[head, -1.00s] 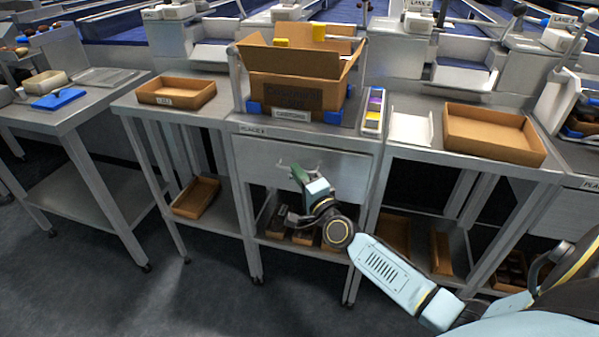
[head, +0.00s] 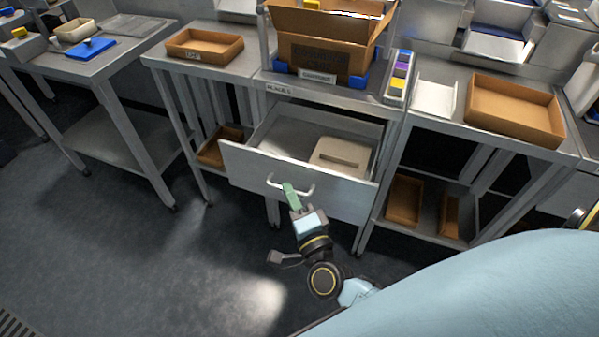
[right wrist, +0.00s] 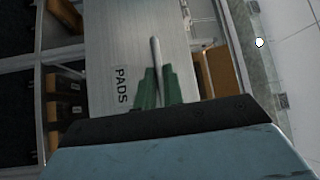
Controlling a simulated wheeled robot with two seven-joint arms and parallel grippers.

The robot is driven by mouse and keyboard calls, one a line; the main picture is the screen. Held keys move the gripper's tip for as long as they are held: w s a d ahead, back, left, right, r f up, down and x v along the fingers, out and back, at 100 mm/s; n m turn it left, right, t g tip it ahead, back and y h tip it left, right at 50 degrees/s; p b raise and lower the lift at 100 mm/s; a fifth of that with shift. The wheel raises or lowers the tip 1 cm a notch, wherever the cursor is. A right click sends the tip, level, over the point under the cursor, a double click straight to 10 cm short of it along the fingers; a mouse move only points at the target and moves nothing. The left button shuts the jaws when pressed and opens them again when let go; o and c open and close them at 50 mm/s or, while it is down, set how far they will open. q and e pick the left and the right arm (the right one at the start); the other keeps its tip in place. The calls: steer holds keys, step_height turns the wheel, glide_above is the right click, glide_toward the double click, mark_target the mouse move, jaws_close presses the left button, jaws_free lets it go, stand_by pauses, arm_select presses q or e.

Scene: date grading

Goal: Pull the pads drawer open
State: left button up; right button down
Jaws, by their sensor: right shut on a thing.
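The pads drawer (head: 334,196) stands pulled out from under the middle table in the head view, its inside showing. A beige, box-like item (head: 341,154) lies in its right part. My right gripper (head: 290,189) is at the bar handle (head: 273,183) on the drawer front, shut on it. In the right wrist view the green fingers (right wrist: 157,88) close on the handle bar (right wrist: 155,50), beside a label reading PADS (right wrist: 120,86) on the drawer front (right wrist: 110,40). My left gripper is in neither view.
A cardboard box (head: 318,57) stands on the table above the drawer. Shallow brown trays sit on the tables to the left (head: 205,45) and right (head: 513,108). Below are shelves with brown trays (head: 404,199). The floor (head: 130,235) left of the drawer is clear.

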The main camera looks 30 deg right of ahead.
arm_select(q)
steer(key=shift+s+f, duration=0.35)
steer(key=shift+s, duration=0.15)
arm_select(e)
steer(key=shift+s+a, duration=0.75)
steer(key=shift+a, duration=0.05)
steer(key=c, duration=1.5)
jaws_free()
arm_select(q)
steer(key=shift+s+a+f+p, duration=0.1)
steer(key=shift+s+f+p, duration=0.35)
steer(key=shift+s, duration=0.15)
arm_select(e)
steer(key=s+a+f, duration=0.1)
steer(key=s, duration=1.2)
steer(key=shift+f, duration=0.4)
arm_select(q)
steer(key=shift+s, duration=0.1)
arm_select(e)
steer(key=shift+s, duration=0.1)
